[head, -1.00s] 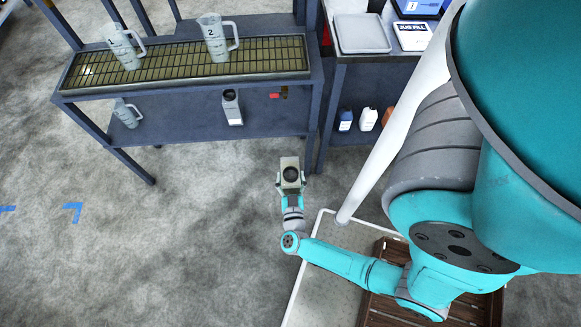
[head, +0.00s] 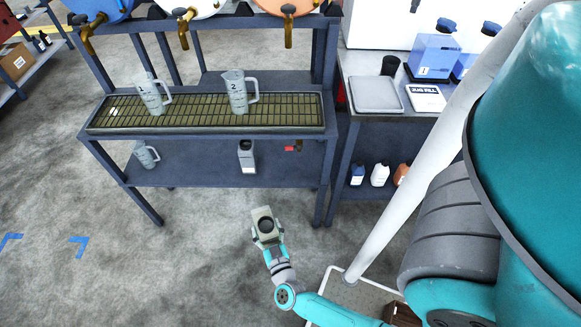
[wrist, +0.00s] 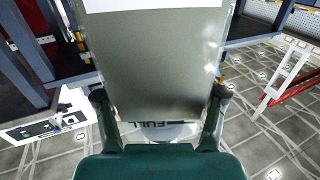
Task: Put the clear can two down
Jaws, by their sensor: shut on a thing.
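My gripper (head: 267,237) is shut on a greyish, see-through-looking can (head: 261,214) with a dark round opening. It holds the can in the air, in front of the rack. In the wrist view the can (wrist: 160,70) fills the middle, with a finger on each side and a white label at the top edge. No number on the held can is readable. A clear jug marked 2 (head: 238,93) and one marked 1 (head: 150,96) stand on the rack's upper grating (head: 200,117).
The rack's lower shelf (head: 200,174) bears a grey can with a white label (head: 247,157), a small jug (head: 146,155) and a red item (head: 290,149). Taps (head: 288,30) hang above. The right bench holds a grey tray (head: 375,95) and a JUG FILL sheet (head: 425,98). The floor ahead is clear.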

